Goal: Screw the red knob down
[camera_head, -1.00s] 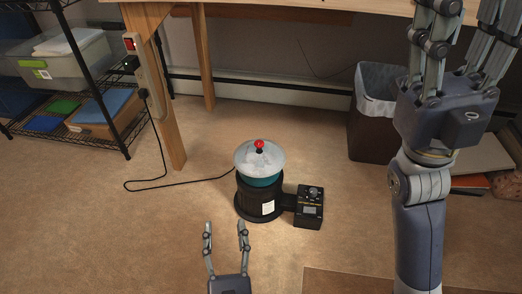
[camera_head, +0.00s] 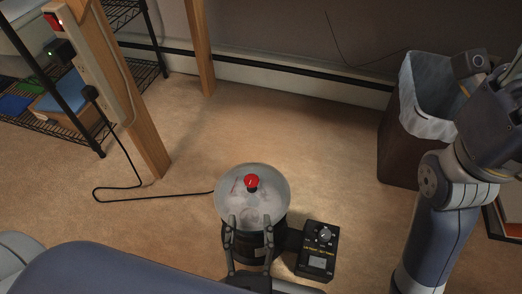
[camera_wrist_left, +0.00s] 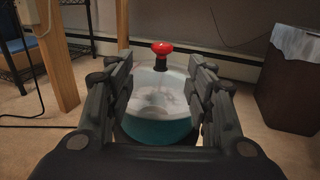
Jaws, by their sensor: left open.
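The red knob (camera_head: 252,182) stands upright on the clear round lid of a dark machine on the floor (camera_head: 280,200). In the left wrist view the red knob (camera_wrist_left: 162,48) shows on its short black stem, above the lid and a teal bowl (camera_wrist_left: 160,131). My left gripper (camera_head: 250,222) is open and empty, its fingers over the near part of the lid, short of the knob. In the left wrist view the knob is beyond the fingertips, centred between them. My right arm stands at the right of the head view; its fingertips are outside the picture.
A black control box (camera_head: 319,250) sits right of the machine. A cord runs left to a power strip (camera_head: 95,75) on a wooden leg (camera_head: 205,60). A lined waste bin (camera_head: 400,135) stands at the right, a wire shelf (camera_head: 150,65) at the left. Floor behind the machine is clear.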

